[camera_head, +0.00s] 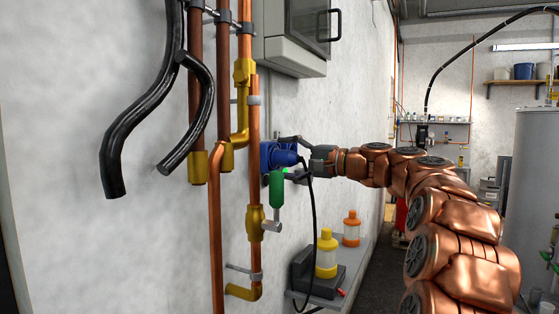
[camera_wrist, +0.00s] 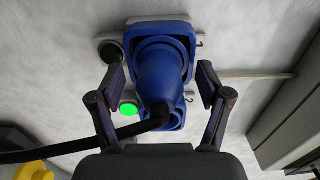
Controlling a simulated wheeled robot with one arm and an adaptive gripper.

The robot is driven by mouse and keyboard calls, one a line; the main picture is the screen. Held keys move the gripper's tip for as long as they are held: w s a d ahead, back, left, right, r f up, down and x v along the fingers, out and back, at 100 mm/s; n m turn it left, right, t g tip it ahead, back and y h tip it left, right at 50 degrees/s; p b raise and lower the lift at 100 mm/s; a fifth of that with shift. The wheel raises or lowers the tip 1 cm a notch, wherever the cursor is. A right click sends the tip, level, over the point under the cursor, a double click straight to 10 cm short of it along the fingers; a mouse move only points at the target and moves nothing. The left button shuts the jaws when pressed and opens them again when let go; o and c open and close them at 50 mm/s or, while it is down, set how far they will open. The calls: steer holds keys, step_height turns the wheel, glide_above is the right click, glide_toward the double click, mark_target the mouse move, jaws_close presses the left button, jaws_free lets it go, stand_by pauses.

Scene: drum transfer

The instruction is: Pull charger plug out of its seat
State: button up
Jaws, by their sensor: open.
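The blue charger plug (camera_head: 287,157) sits in its blue seat (camera_head: 266,153) on the wall. In the wrist view the plug (camera_wrist: 160,75) is in the middle, with the seat's rim (camera_wrist: 184,30) behind it. A black cable (camera_head: 313,215) hangs from the plug and crosses to the left in the wrist view (camera_wrist: 70,147). My gripper (camera_wrist: 160,72) is open, with one finger on each side of the plug and visible gaps to both. In the head view my gripper (camera_head: 294,156) reaches the plug from the right. Contact inside the seat is hidden.
Copper pipes (camera_head: 255,130) with a green-handled valve (camera_head: 276,190) run just left of the seat. A grey cabinet (camera_head: 293,52) hangs above. A shelf (camera_head: 330,299) below holds yellow (camera_head: 326,258) and orange (camera_head: 351,230) bottles. A green light (camera_wrist: 128,108) shows beside the plug.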

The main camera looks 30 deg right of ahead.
mark_target(298, 159)
jaws_close()
stand_by(0.6)
steer(key=shift+v, duration=3)
